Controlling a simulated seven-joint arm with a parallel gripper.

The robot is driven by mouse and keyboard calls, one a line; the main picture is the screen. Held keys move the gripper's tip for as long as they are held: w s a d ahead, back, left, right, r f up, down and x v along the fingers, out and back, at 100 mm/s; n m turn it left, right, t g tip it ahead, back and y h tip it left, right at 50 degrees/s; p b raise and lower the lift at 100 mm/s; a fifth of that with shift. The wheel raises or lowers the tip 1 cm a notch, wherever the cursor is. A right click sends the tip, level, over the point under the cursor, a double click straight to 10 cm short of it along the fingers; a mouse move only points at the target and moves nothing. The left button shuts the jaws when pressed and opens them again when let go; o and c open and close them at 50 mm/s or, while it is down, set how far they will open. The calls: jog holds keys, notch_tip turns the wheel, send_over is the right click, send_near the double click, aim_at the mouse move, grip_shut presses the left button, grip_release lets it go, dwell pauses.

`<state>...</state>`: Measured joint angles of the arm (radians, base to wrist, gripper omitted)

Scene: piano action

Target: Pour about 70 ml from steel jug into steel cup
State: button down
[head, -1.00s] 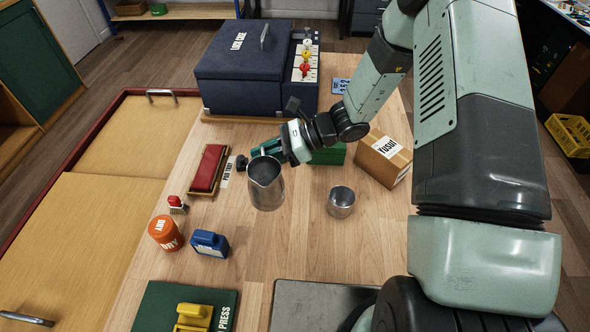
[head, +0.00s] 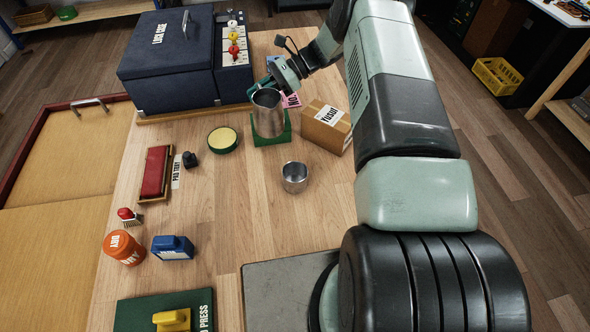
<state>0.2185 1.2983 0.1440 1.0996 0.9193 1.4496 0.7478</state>
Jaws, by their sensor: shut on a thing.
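The steel jug (head: 267,117) is upright, with its open mouth facing up. My gripper (head: 264,86) is shut on the jug near its rim, at the far side; the fingertips are partly hidden. The steel cup (head: 294,178) stands upright on the wooden table, nearer the camera and slightly right of the jug, apart from it. The cup looks empty, and the contents of the jug cannot be made out.
A green block (head: 270,139) shows around the jug's base; I cannot tell whether they touch. A cardboard box (head: 327,127) stands to the right, a round yellow-topped tin (head: 222,139) to the left. A dark blue case (head: 170,65) stands behind. The table around the cup is clear.

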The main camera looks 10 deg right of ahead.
aim_at(280, 97)
jog(key=shift+w+d, duration=0.4)
jog(key=shift+d, duration=0.3)
jog(key=shift+s+r, duration=0.1)
jog(key=shift+r, duration=0.1)
jog(key=shift+s+d+r+n+t, duration=0.15)
jog(key=shift+s+r+n+t, duration=0.35)
jog(key=shift+r+n, duration=0.3)
jog(key=shift+s+d+n+t+y, duration=0.15)
jog(key=shift+s+n+t+y, duration=0.3)
jog(key=shift+s, duration=0.35)
jog(key=shift+s+d+r+n+t, duration=0.25)
jog(key=shift+s+r+n+t, duration=0.2)
jog(key=shift+s+r+n, duration=0.3)
jog(key=shift+s+d+f+n+t+y, duration=0.1)
jog(key=shift+s+f+n+t+y, duration=0.15)
jog(key=shift+s, duration=0.3)
jog(key=shift+s+d+f+n+t, duration=0.1)
jog(key=shift+s+f+n+t, duration=0.1)
jog(key=shift+s+n, duration=0.25)
jog(key=shift+s+d+r+n+y, duration=0.1)
jog(key=shift+s+r+n+y, duration=0.2)
jog(key=shift+s+r+n, duration=0.35)
jog(key=shift+s+d+n+t+y, duration=0.1)
jog(key=shift+s+n+t+y, duration=0.2)
jog(key=shift+s+n+t, duration=0.2)
jog(key=shift+s+d+n+t, duration=0.1)
jog(key=shift+s+n+t, duration=0.15)
jog(key=shift+s+n, duration=0.3)
